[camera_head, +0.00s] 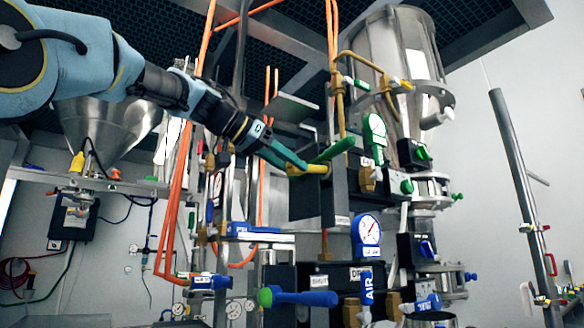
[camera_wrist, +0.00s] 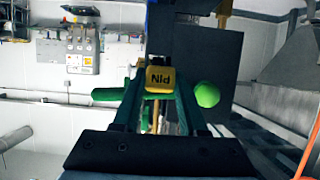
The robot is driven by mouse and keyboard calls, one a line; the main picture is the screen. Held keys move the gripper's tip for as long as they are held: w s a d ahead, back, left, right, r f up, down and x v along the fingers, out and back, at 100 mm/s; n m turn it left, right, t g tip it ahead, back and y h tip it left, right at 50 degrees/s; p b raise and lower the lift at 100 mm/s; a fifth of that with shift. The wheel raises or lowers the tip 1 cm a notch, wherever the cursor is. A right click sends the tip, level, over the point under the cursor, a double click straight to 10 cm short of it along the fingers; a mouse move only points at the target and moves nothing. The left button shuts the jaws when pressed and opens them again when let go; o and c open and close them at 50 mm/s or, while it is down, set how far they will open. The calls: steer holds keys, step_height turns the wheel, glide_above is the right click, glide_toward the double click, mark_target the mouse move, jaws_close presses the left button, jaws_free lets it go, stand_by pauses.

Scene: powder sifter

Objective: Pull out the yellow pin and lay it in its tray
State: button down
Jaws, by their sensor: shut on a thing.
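The yellow pin (camera_head: 302,168) is at a dark block (camera_head: 338,185) on the sifter's valve column, just below a green lever (camera_head: 335,151). In the wrist view its yellow head (camera_wrist: 161,79), marked PIN, sits between my two teal fingers, with the green lever's rounded end (camera_wrist: 207,94) to the right. My gripper (camera_head: 287,160) reaches in from the upper left and is shut on the pin. Whether the pin's shaft is inside the block is hidden. I cannot make out the pin's tray for certain in either view.
Orange hoses (camera_head: 180,190) hang left of the column. A grey plate (camera_head: 293,107) juts out above my fingers. A white gauge with a green rim (camera_head: 374,135) stands right of the pin, and a blue-and-green lever (camera_head: 297,297) sticks out below.

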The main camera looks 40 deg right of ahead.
steer(key=shift+w+a+b, duration=0.15)
steer(key=shift+a+b, duration=2.05)
steer(key=shift+a, duration=0.7)
steer(key=shift+w+a+b, duration=0.2)
steer(key=shift+a+b, duration=1.55)
steer(key=shift+a, duration=1.15)
